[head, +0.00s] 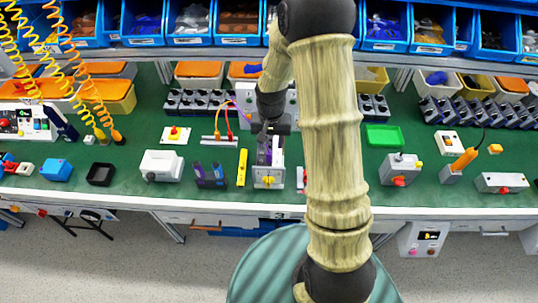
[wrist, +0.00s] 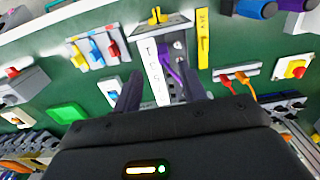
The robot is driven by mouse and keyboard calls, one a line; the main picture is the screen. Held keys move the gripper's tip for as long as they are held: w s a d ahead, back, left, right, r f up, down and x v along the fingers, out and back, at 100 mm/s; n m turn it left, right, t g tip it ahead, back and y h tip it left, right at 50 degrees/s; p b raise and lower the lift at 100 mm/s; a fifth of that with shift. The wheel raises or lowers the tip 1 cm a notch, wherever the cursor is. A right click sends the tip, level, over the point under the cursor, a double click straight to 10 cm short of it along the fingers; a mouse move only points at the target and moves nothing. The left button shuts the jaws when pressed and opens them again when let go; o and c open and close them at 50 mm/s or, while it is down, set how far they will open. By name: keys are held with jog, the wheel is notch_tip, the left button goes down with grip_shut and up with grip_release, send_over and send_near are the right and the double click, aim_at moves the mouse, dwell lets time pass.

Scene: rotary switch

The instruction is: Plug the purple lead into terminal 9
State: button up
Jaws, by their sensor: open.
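The rotary switch unit (wrist: 180,20) with a yellow knob (wrist: 155,16) is at the top middle of the wrist view. In the head view its yellow knob (head: 268,180) faces the table's front edge. A white strip with dark marks (wrist: 154,70) runs along the unit. The purple lead (wrist: 174,72) lies beside this strip, between my fingers in the picture. Its ends are not clear, and I cannot read which terminal is 9. My gripper (wrist: 163,88) is open, pointing down at the unit. In the head view my gripper (head: 268,143) partly hides the unit.
A yellow strip (head: 242,167) and a dark blue holder (head: 210,176) stand left of the unit. Red and orange leads (wrist: 233,80) rise from a white strip nearby. A green tray (head: 383,135) and a grey box with a red knob (head: 401,169) are to the right.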

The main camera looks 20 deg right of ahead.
aim_at(269, 152)
jog(key=shift+f, duration=0.75)
jog(key=shift+w+a+f+p, duration=0.15)
jog(key=shift+f+p, duration=0.45)
jog(key=shift+f, duration=0.7)
jog(key=shift+a+f+p, duration=0.1)
jog(key=shift+f+p, duration=0.5)
jog(key=shift+f, duration=0.7)
grip_shut()
